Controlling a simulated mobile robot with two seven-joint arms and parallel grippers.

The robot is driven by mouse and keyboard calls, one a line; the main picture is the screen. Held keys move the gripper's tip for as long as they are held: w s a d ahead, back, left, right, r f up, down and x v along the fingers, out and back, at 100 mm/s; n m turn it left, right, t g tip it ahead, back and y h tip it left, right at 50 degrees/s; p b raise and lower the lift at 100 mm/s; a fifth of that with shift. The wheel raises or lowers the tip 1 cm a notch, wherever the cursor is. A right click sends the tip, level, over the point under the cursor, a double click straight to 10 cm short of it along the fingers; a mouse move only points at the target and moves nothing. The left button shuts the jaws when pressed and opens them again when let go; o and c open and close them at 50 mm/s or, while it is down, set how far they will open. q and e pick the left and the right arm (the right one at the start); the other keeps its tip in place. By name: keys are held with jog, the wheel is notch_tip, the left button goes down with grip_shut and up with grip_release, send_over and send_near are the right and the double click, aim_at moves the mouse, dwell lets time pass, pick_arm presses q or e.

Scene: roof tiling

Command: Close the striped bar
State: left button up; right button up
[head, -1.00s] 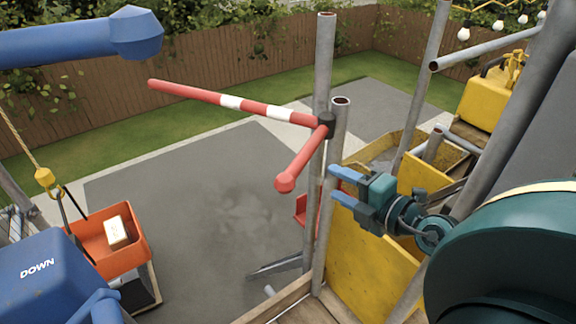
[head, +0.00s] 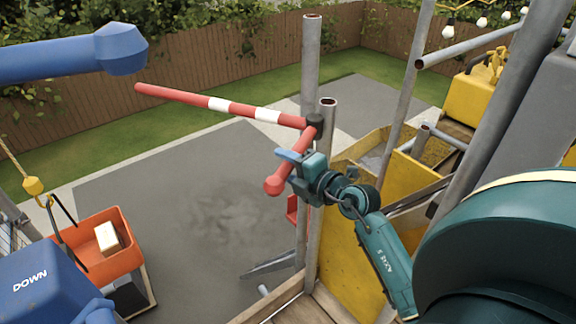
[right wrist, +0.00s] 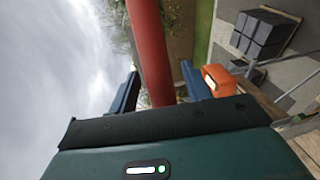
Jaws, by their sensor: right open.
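The striped bar (head: 218,104) is red with white bands and reaches out to the left over the yard from a black joint (head: 315,124) on a grey pole. A short red handle (head: 289,161) with a round end slants down from the joint. My right gripper (head: 281,165) is open at this handle; one blue finger shows above it and the other is largely hidden. In the right wrist view, the red handle (right wrist: 148,45) runs up between the two open fingers (right wrist: 160,85). I cannot tell whether they touch it. My left gripper is not in view.
Grey poles (head: 310,65) stand close to my right gripper. A yellow panel (head: 350,235) and wooden boards (head: 285,300) lie below. At left are a blue box marked DOWN (head: 35,285), an orange tub (head: 110,262) and a blue beam (head: 60,58).

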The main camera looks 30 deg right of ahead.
jog(key=shift+c, duration=0.2)
grip_shut()
dwell(0.3)
jog(key=shift+s+d+f+n+b, duration=0.2)
jog(key=shift+s+d+n+b, duration=0.15)
jog(key=shift+s+b, duration=0.15)
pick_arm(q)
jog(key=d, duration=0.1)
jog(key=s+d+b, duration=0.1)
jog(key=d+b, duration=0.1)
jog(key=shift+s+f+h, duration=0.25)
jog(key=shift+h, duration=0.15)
pick_arm(e)
jog(key=s+d+n+y, duration=0.1)
jog(key=y, duration=0.1)
jog(key=s+d+n+g+y, duration=0.1)
jog(key=shift+s+d+r+n+y, duration=0.15)
jog(key=shift+s+d+n+y, duration=0.15)
jog(key=shift+s+y, duration=0.1)
